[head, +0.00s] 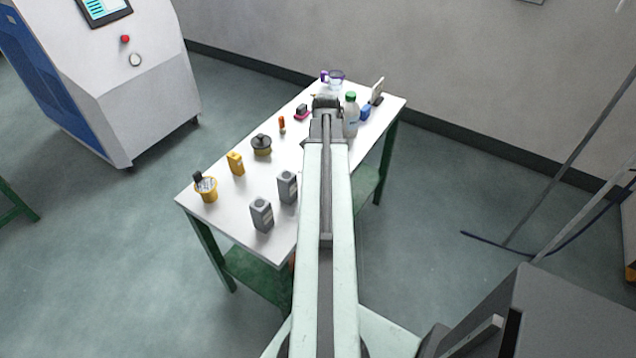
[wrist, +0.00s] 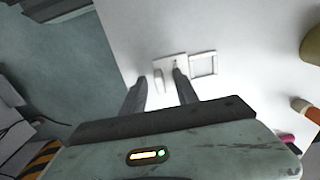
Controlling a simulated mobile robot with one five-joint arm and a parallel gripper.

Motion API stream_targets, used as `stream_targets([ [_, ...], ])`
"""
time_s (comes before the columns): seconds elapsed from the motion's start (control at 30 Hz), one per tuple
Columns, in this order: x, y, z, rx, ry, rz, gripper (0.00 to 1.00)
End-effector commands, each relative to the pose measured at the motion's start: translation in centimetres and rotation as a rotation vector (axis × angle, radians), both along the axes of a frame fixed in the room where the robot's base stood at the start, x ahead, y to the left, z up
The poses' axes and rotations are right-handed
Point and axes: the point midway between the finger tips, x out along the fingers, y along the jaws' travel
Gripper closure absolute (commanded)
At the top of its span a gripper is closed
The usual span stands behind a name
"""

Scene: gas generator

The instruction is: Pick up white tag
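A small white tag-like piece (wrist: 170,66) lies on the white table in the wrist view, beside a square white frame (wrist: 204,64). I cannot tell if the two are joined. A narrow raised white part (wrist: 158,79) of it shows between my fingertips. My gripper (wrist: 159,77) is open, its two dark fingers apart on either side of that part. I cannot tell whether they touch it. In the head view my gripper (head: 325,101) is over the far part of the table, and it hides most of what is under it.
The white table (head: 225,195) also holds a white bottle with a green cap (head: 351,117), a blue item (head: 365,112), a pink-and-dark item (head: 301,113), an orange item (head: 282,124), a dark pot (head: 261,146) and grey containers (head: 262,214). Purple-rimmed clear goggles (head: 334,78) lie at the back.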

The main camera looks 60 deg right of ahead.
Motion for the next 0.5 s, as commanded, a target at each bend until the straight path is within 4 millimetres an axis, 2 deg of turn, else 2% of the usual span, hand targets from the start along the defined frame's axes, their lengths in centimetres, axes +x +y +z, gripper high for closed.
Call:
stream_targets([
  [0.17,0.01,0.01,0.02,0.0,0.0,0.0,0.64],
  [0.2,0.01,0.02,0.03,0.0,0.0,0.0,0.66],
  [0.3,0.02,0.02,0.04,0.0,0.0,0.001,0.94],
  [0.33,0.02,0.02,0.04,0.0,0.0,0.001,1.0],
  [0.5,0.03,0.03,0.04,0.0,0.0,0.001,1.0],
])
